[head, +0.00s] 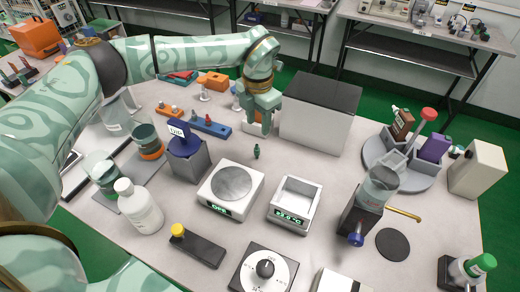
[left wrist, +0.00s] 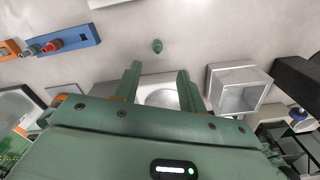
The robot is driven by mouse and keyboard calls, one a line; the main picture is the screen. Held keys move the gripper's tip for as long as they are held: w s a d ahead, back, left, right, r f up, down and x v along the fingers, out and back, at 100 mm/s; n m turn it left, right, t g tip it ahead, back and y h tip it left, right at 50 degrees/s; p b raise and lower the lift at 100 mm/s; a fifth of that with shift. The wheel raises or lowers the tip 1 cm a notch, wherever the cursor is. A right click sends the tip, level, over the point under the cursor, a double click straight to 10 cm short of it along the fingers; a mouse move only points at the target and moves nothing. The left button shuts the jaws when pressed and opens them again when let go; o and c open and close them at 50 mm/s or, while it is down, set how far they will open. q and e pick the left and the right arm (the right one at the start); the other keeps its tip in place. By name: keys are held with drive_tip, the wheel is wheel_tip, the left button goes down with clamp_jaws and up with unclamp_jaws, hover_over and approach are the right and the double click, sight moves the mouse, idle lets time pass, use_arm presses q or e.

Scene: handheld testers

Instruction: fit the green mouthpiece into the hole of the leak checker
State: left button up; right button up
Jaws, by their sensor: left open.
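A small green mouthpiece (head: 256,151) stands alone on the table, just in front of my left gripper (head: 258,128). It also shows in the left wrist view (left wrist: 157,46), beyond the fingertips. My left gripper is open, its fingers apart with nothing between them; they show in the left wrist view (left wrist: 158,78) too. A dark blue handheld device with a lit display (head: 183,134) stands in a grey holder (head: 188,163), left of the mouthpiece. I cannot tell for sure that it is the leak checker, and no hole shows clearly. My right gripper is not in view.
A blue bar (head: 207,126) with small coloured pieces lies left of the gripper. A white box with a dark top (head: 315,115) stands close on its right. A round-pan scale (head: 231,188) and a square-topped device (head: 296,201) stand in front. Bare table surrounds the mouthpiece.

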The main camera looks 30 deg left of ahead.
sight(257, 145)
use_arm(q)
wheel_tip(257, 145, down, 6)
drive_tip(key=shift+w+r+b, duration=0.1)
drive_tip(key=shift+r+b, duration=0.05)
drive_tip(key=shift+b, duration=0.55)
drive_tip(key=f+b, duration=0.1)
drive_tip(key=f, duration=0.1)
drive_tip(key=f+b, duration=0.1)
drive_tip(key=f, duration=0.2)
drive_tip(key=shift+a+f+b, duration=0.2)
drive_tip(key=shift+f+b, duration=0.15)
drive_tip(key=shift+r, duration=0.1)
drive_tip(key=shift+c, duration=0.9)
clamp_jaws()
